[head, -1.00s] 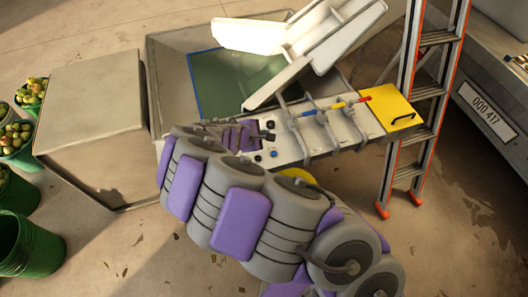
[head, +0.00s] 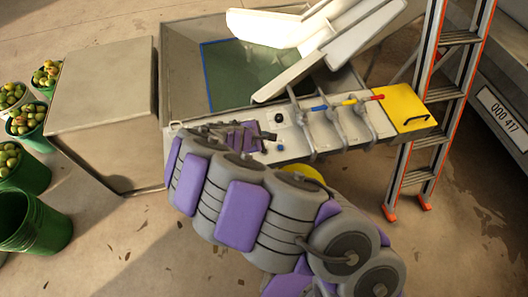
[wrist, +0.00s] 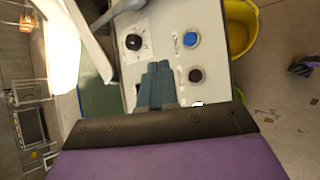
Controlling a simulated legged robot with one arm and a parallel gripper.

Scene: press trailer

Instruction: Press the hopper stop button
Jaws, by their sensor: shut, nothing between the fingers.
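A pale control panel carries a blue button (wrist: 191,40), a black button (wrist: 196,75) and a black rotary knob (wrist: 133,42) in the wrist view. Their labels are too small to read, so I cannot tell which is the hopper stop button. My gripper (wrist: 160,68) is shut and empty, its fingertips in front of the panel between the knob and the two buttons. I cannot tell whether they touch it. In the head view the blue button (head: 280,147) and the knob (head: 278,117) show just right of my gripper (head: 268,136).
Right of the buttons are pipes with coloured levers (head: 347,102) and a yellow box (head: 402,105). A ladder (head: 437,110) stands further right. A white chute (head: 325,45) hangs above the hopper (head: 185,75). A large box (head: 100,95) and green buckets (head: 35,220) are left.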

